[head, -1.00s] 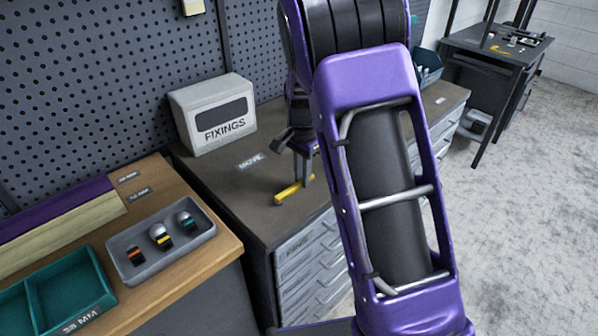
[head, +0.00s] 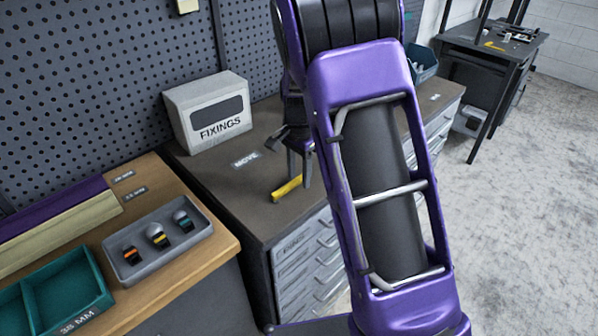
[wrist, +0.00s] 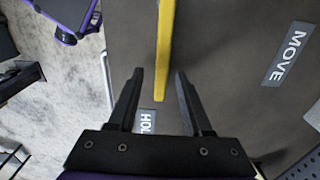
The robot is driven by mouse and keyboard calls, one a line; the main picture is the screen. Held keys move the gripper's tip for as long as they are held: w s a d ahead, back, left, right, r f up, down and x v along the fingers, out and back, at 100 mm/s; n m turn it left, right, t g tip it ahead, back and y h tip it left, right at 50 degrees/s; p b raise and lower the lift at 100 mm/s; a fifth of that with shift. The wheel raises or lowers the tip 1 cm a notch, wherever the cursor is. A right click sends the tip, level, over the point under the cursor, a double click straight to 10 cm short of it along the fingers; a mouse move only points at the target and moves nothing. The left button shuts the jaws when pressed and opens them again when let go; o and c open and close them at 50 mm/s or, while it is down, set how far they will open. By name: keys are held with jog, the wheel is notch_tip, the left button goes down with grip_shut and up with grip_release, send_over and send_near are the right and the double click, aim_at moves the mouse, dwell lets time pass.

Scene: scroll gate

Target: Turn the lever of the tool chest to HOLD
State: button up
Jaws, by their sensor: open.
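The lever is a yellow bar (head: 287,188) on the dark top of the tool chest (head: 232,185), near its front edge. In the wrist view the lever (wrist: 165,50) runs down from the top edge, and its end points close to a white-lettered label reading "HOL" (wrist: 147,121), partly covered by my gripper. The MOVE label (head: 246,160) lies left of the lever, and right of it in the wrist view (wrist: 287,54). My gripper (wrist: 160,74) is open, with a finger on each side of the lever in the picture; contact and height are unclear. My arm hides part of the chest.
A FIXINGS box (head: 208,112) stands on the chest against the pegboard (head: 90,80). A wooden bench at left carries a grey tray (head: 128,276) and a green bin (head: 88,262). Open floor (head: 510,200) lies at right, with a dark table (head: 490,45) behind.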

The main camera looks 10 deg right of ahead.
aim_at(299, 179)
notch_tip(299, 179, up, 17)
jog(key=p, duration=0.1)
jog(key=shift+r+p, duration=0.2)
jog(key=shift+p, duration=0.1)
